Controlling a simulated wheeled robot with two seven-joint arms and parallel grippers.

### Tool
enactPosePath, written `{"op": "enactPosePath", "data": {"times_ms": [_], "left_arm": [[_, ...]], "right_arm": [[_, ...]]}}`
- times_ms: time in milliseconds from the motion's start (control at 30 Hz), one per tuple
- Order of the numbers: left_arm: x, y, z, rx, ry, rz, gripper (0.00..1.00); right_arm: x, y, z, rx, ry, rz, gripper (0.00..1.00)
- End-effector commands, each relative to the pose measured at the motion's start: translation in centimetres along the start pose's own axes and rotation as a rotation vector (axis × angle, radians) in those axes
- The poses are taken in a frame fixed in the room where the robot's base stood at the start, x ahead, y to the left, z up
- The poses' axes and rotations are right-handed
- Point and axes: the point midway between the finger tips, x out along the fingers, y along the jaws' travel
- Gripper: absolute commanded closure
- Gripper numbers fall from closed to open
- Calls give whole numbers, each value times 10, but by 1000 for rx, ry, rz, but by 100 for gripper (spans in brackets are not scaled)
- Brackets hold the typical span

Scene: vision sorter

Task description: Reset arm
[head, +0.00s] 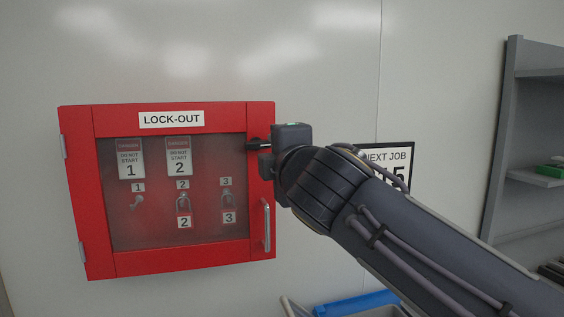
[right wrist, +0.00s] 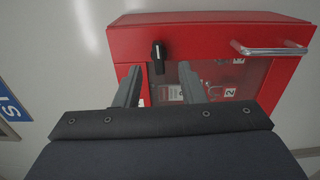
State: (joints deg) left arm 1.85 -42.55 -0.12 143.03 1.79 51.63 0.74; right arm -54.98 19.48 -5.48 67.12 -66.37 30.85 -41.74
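A red lock-out cabinet (head: 186,258) hangs on the wall in the head view, its glazed door shut. A black knob (head: 257,146) sits on the upper right of the door frame, and a silver handle (head: 266,226) is below it. My right gripper (head: 264,156) is at that edge of the door, close to the knob. In the right wrist view its two fingers (right wrist: 161,70) are apart, with the knob (right wrist: 158,57) showing between and just beyond their tips; I cannot tell whether they touch it. The handle (right wrist: 268,47) is to the right there. My left gripper is out of view.
Behind the glass are danger tags 1 (head: 130,160) and 2 (head: 178,158) and padlocks 2 (head: 183,204) and 3 (head: 228,199). A NEXT JOB sign (head: 388,157) is partly hidden by my right arm. A grey shelf (head: 535,178) stands right; a blue bin (head: 356,303) is below.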

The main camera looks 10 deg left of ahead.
Motion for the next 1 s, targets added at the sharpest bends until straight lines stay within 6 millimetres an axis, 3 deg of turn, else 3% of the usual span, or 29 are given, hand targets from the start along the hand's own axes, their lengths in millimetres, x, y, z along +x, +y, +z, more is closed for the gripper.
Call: {"op": "enactPosePath", "data": {"times_ms": [133,267,400,600,767,900,1000], "left_arm": [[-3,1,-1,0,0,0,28],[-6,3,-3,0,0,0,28],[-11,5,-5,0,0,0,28],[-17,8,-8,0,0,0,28],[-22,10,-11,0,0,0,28],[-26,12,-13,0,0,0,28],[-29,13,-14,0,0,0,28]], "right_arm": [[-8,-21,40,106,-44,-69,64],[-30,-64,100,306,-124,-189,64],[-73,-122,156,568,-235,-325,64],[-157,-208,203,969,-425,-488,64],[-235,-275,206,1315,-602,-592,64],[-298,-328,186,1620,-764,-652,64],[-330,-357,165,1803,-860,-676,64]]}}
